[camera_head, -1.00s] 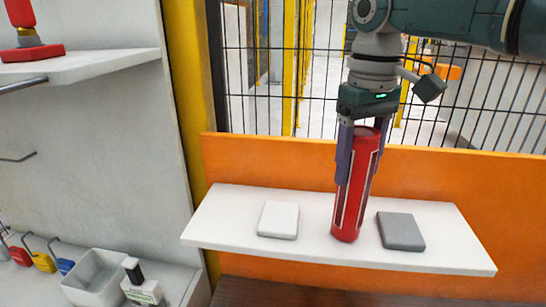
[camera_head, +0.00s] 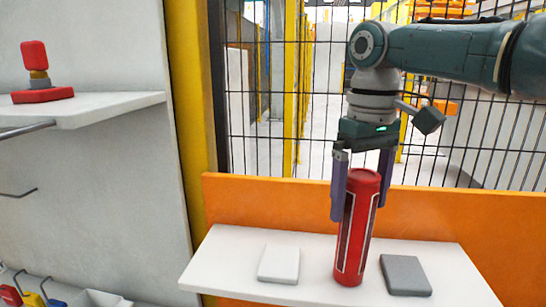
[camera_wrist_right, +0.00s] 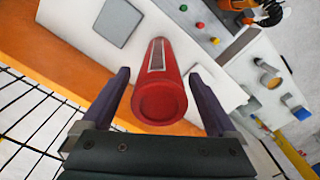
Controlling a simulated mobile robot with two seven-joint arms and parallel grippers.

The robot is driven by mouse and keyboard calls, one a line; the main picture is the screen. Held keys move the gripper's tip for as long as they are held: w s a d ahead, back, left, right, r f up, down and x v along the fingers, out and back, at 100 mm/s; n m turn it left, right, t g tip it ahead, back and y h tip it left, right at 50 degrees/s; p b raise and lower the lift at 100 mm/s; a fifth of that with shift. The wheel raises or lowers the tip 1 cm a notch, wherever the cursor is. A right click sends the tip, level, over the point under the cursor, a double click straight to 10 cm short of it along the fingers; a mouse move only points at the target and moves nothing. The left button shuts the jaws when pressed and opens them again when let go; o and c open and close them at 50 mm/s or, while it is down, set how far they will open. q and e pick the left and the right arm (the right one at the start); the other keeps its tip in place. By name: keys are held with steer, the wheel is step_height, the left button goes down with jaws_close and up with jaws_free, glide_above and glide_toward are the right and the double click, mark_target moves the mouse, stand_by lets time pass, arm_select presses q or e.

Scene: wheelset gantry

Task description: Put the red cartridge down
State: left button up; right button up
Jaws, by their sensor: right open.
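The red cartridge (camera_head: 357,232) stands upright on the white shelf (camera_head: 225,262), between a white pad and a grey pad. My right gripper (camera_head: 360,215) is above it with its fingers open, one on each side of the cartridge's upper part. The right wrist view shows the cartridge (camera_wrist_right: 160,92) between the two spread fingers (camera_wrist_right: 163,95), with a gap on both sides. My left gripper is not in view.
A white pad (camera_head: 279,264) lies left of the cartridge and a grey pad (camera_head: 405,275) right of it. Behind are an orange panel (camera_head: 270,205) and a black mesh fence (camera_head: 480,150). A red stamp-like object (camera_head: 38,75) stands on a shelf at upper left.

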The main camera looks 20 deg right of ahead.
step_height(320, 180, up, 10)
steer(key=b, duration=0.3)
steer(key=shift+r, duration=0.4)
steer(key=shift+d, duration=0.1)
